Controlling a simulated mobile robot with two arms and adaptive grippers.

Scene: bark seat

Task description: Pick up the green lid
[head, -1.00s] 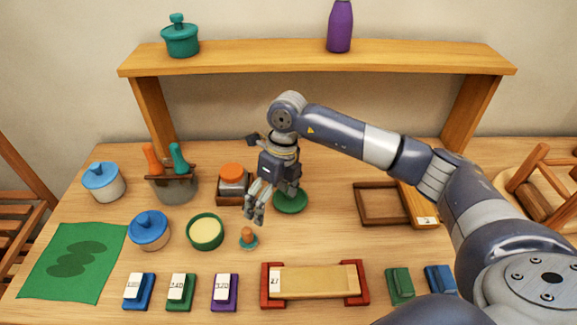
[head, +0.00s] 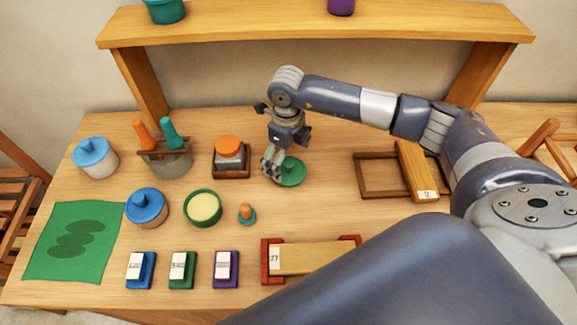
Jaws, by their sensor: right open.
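The green lid (head: 293,173) lies flat on the table, right of the square wooden holder with the orange-topped jar. My right gripper (head: 272,170) points down at the lid's left edge, with its fingers apart and nothing between them. The gripper and wrist cover part of the lid, and I cannot tell whether the fingers touch it. My left gripper is out of the picture.
Left of the gripper stands the orange-topped jar (head: 229,152). In front are a green bowl (head: 204,221) and a small orange-knobbed piece (head: 247,214). A wooden frame (head: 372,189) lies to the right. The shelf (head: 330,30) spans the back.

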